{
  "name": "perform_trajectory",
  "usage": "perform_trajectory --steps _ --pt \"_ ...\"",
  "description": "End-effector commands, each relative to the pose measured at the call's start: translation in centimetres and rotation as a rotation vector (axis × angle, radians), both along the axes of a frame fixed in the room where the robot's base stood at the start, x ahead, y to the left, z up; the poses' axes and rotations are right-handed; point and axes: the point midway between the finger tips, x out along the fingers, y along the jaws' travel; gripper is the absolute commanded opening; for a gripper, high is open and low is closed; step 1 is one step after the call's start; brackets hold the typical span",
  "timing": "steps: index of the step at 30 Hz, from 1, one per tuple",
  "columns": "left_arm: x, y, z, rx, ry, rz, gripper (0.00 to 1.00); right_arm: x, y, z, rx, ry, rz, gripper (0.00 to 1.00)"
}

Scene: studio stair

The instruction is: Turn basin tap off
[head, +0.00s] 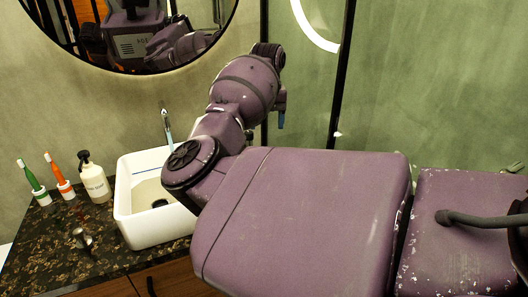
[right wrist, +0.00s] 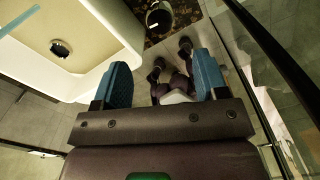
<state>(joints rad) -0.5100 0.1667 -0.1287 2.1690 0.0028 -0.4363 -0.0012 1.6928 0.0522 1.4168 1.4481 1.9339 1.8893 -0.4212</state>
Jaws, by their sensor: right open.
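The basin (right wrist: 100,22) with a dark drain fills the upper left there. My left gripper is not in view.
A round mirror (head: 225,22) hangs above. A black-framed glass panel (head: 308,80) stands behind the right gripper.

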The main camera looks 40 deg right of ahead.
Motion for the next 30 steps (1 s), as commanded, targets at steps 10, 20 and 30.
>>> perform_trajectory --steps 10,20,30 --pt "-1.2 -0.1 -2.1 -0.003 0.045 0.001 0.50 0.0 0.0 -6.6 0.000 0.011 -0.001 0.67" --pt "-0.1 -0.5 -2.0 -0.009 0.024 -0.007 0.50 0.0 0.0 -9.6 0.000 0.005 -0.001 0.67" --pt "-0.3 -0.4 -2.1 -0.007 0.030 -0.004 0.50 0.0 0.0 -9.7 0.000 0.003 -0.001 0.67"
